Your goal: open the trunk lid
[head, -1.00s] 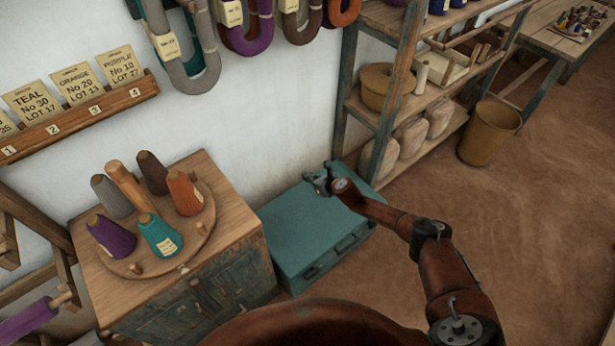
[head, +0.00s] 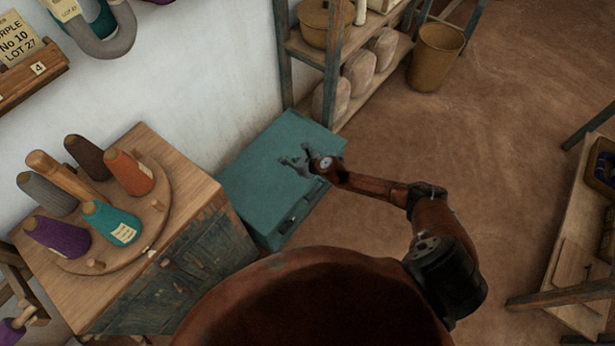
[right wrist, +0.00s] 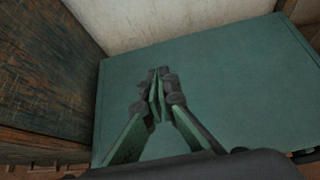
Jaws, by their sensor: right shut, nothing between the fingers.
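The teal trunk (head: 258,165) stands on the floor against the white wall, between the wooden cabinet and the shelf rack. Its lid is down, and it fills much of the right wrist view (right wrist: 240,75). Dark fittings show on its front face. My right gripper (head: 288,161) is over the lid, with its fingertips toward the wall. In the right wrist view its fingers (right wrist: 158,75) meet at the tips with nothing between them. I cannot tell whether they touch the lid. My left gripper is not in view.
A cabinet (head: 200,262) stands close to the trunk's left, carrying a round board with several yarn cones. A shelf rack (head: 333,70) stands at the trunk's far right end, with a brown bin (head: 436,58) beside it. Open floor (head: 400,150) lies to the right. A wooden table (head: 575,255) stands at far right.

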